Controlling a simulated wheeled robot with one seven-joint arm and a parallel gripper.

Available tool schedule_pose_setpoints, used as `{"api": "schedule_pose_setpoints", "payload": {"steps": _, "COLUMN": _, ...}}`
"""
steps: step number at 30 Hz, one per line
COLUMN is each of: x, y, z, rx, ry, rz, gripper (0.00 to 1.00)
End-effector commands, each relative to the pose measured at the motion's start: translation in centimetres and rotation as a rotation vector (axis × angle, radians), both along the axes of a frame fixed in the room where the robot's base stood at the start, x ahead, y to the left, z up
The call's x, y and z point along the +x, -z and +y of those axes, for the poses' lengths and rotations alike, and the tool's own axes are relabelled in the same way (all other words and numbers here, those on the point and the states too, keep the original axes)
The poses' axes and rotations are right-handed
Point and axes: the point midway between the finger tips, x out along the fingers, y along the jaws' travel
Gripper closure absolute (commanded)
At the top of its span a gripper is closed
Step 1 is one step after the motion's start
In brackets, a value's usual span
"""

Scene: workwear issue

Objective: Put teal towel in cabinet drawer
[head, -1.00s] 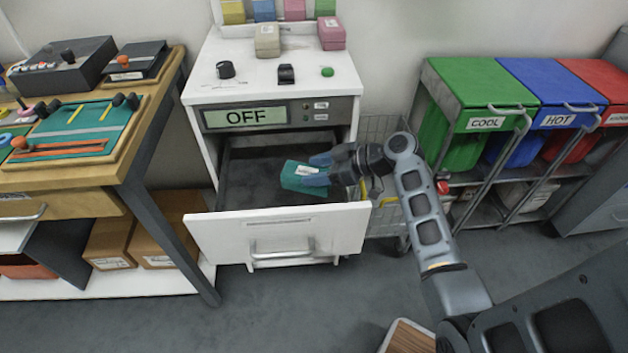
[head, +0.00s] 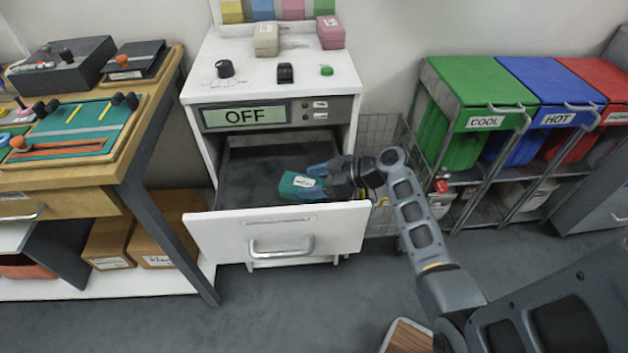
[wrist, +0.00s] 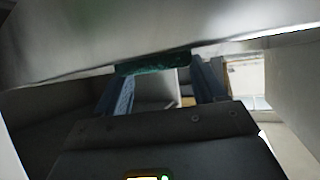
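The teal towel (head: 296,189), a small folded bundle with a white label, is inside the outline of the open cabinet drawer (head: 275,237), close behind its front panel. My gripper (head: 314,180) reaches in from the right with its blue fingers on either side of the towel, and is shut on it. In the wrist view the towel (wrist: 153,64) spans the gap between the two fingertips. I cannot tell whether the towel touches the drawer floor. The white cabinet (head: 200,90) has a display reading OFF above the drawer.
A wooden workbench (head: 160,95) stands at left. Green, blue and red lidded bins (head: 484,88) stand on a rack at right. A wire cart (head: 388,135) is beside the cabinet. The left and back of the drawer interior (head: 250,170) look empty.

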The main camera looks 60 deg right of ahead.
Motion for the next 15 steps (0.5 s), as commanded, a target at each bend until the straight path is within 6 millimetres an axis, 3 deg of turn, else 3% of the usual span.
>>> {"api": "schedule_pose_setpoints", "payload": {"steps": 4, "x": 0.0, "y": -0.01, "z": 0.0, "rx": 0.0, "ry": 0.0, "rz": 0.0, "gripper": 0.17}}
{"api": "schedule_pose_setpoints", "payload": {"steps": 15, "x": -0.63, "y": -0.52, "z": -0.22, "rx": 0.0, "ry": 0.002, "rz": 0.0, "gripper": 0.17}}
